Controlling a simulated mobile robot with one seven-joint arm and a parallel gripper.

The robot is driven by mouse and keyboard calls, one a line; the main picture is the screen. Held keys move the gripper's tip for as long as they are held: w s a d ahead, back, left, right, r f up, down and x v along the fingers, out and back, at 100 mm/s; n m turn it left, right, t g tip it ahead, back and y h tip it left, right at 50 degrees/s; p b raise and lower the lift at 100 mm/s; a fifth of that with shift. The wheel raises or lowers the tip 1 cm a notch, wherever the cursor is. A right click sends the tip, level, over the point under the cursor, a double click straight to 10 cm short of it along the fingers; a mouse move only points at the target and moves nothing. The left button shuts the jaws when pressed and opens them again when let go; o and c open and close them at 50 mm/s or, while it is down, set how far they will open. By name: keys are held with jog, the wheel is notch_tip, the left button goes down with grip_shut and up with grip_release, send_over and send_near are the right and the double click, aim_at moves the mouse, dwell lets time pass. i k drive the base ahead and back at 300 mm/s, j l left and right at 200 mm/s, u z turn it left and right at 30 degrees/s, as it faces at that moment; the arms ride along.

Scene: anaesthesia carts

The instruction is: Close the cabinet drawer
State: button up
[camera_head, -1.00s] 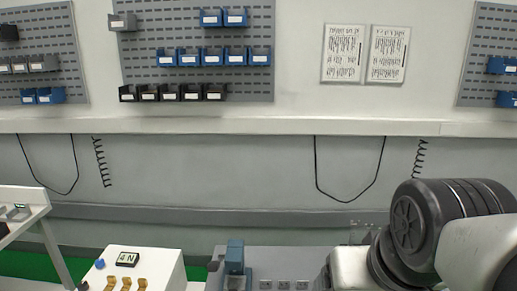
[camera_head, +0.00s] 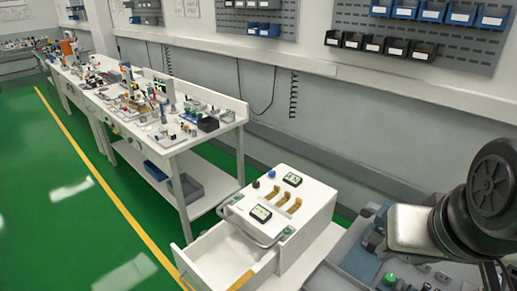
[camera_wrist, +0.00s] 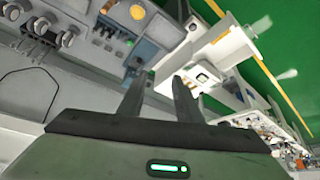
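The white cabinet (camera_head: 312,200) stands at the lower middle of the head view, with small displays and brown levers on its top. Its drawer (camera_head: 222,262) is pulled out toward the lower left, and its inside shows. A grey curved handle (camera_head: 238,222) shows near the cabinet's front top edge. The cabinet also appears in the wrist view (camera_wrist: 196,62), tilted and beyond the fingers. My gripper (camera_wrist: 160,80) is open and empty in the wrist view, apart from the cabinet and drawer. In the head view my arm is at the right and the fingers are out of view.
A grey-blue cart surface (camera_head: 350,262) with devices and a green knob lies right of the cabinet. A long white workbench (camera_head: 185,140) with many small items stands at the back left. Green floor (camera_head: 70,210) with a yellow line is clear at the left.

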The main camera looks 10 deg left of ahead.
aim_at(222, 258)
jog(key=l+u, duration=0.1)
jog(key=u, duration=1.4)
jog(key=i+j, duration=0.3)
jog(key=i+j+z, duration=0.1)
jog(key=i+j, duration=0.15)
jog(key=j, duration=0.25)
jog(key=i+j, duration=0.3)
jog(key=j, duration=0.15)
